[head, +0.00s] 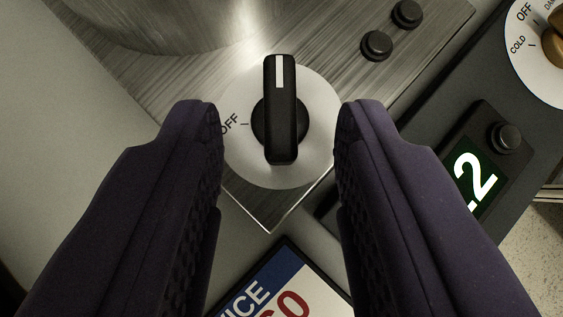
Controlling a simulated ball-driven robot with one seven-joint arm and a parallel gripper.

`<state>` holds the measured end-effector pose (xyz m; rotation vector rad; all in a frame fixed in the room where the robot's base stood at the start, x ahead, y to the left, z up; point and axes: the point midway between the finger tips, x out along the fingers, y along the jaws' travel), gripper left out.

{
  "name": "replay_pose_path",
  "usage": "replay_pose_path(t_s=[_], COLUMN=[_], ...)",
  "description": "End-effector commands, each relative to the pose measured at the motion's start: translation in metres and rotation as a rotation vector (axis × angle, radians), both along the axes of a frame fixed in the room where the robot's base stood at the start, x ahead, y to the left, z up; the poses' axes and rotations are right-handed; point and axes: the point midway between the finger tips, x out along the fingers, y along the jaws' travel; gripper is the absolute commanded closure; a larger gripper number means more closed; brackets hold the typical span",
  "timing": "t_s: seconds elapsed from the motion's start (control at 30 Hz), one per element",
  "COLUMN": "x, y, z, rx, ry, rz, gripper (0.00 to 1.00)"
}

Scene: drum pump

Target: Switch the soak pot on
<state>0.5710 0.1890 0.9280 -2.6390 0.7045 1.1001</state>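A black rotary knob (280,120) with a white pointer line sits on a round pale dial plate (318,150) on a brushed metal base (130,62). The pointer faces the top of the picture, about a quarter turn from the printed OFF mark at the dial's left. A rounded metal body, perhaps the soak pot (160,18), rises from the base at the top left, mostly out of view. My gripper (279,115) is open, its purple fingers on either side of the knob with visible gaps. Whether the fingertips are level with the knob I cannot tell.
Two black buttons (376,46) are on the base at upper right. A dark unit (420,150) at right has a lit display (475,175), a small black button (504,138) and a COLD/OFF dial (530,62). A printed sign (285,290) lies below.

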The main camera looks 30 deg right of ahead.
Motion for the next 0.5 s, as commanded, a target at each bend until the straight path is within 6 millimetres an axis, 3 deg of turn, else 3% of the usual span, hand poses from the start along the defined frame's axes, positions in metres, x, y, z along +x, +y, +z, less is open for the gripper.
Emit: replay_pose_path(t_s=[0.2, 0.5], x=[-0.024, -0.032], y=[0.015, 0.019], z=[0.029, 0.036], rx=[0.001, 0.000], ry=[0.002, 0.002], rz=[0.001, 0.000], gripper=[0.62, 0.62])
